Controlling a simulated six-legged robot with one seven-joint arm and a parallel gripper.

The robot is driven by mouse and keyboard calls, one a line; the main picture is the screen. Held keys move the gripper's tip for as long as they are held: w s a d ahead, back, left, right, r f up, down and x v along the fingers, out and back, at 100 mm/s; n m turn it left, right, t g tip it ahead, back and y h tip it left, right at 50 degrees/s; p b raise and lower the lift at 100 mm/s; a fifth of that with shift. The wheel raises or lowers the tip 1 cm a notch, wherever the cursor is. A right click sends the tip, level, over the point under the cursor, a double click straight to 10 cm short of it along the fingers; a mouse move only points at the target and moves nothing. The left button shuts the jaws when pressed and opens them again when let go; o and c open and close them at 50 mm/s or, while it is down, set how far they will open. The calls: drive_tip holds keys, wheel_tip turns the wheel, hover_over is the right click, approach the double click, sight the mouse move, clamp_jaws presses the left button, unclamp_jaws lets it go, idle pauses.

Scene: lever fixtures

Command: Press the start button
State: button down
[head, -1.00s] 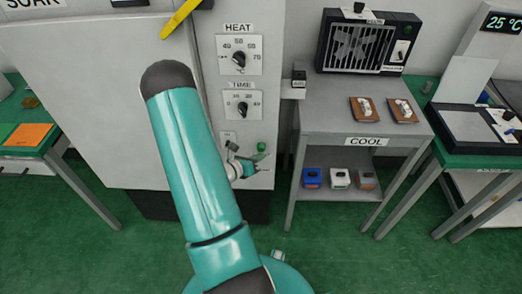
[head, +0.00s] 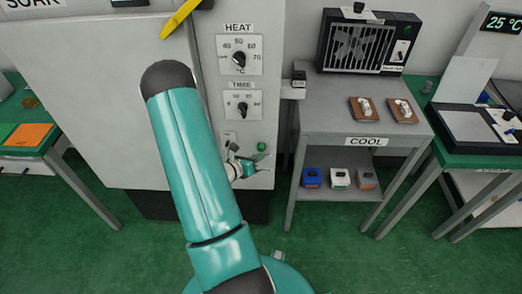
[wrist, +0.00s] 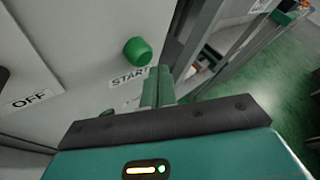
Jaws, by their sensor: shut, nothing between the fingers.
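The green start button (wrist: 137,51) sticks out of the white cabinet panel in the wrist view, just above a "START" label (wrist: 131,77). It also shows in the head view (head: 262,146), low on the cabinet's right side. My gripper (wrist: 160,74) is shut and empty. In the wrist view its fingertips lie just below and to the right of the button, partly over the end of the label. I see no clear contact with the button. In the head view my gripper (head: 254,160) is small, just below the button, with my arm covering the panel to its left.
An "OFF" label (wrist: 30,90) is on the panel at the left in the wrist view. HEAT (head: 239,58) and TIME (head: 242,106) dials sit above the button. A grey COOL table (head: 340,120) stands to the right. Green floor lies below.

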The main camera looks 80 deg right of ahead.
drive_tip(key=shift+d, duration=0.15)
drive_tip(key=shift+w+d, duration=0.1)
drive_tip(key=shift+d, duration=0.2)
drive_tip(key=shift+w+d, duration=0.15)
drive_tip(key=shift+d, duration=0.4)
idle(0.9)
drive_tip(key=shift+a, duration=0.1)
drive_tip(key=shift+s+a, duration=0.2)
drive_tip(key=shift+a, duration=0.7)
drive_tip(key=a, duration=0.2)
drive_tip(key=s+a, duration=0.1)
drive_tip(key=a, duration=0.2)
drive_tip(key=shift+s, duration=0.1)
idle(1.0)
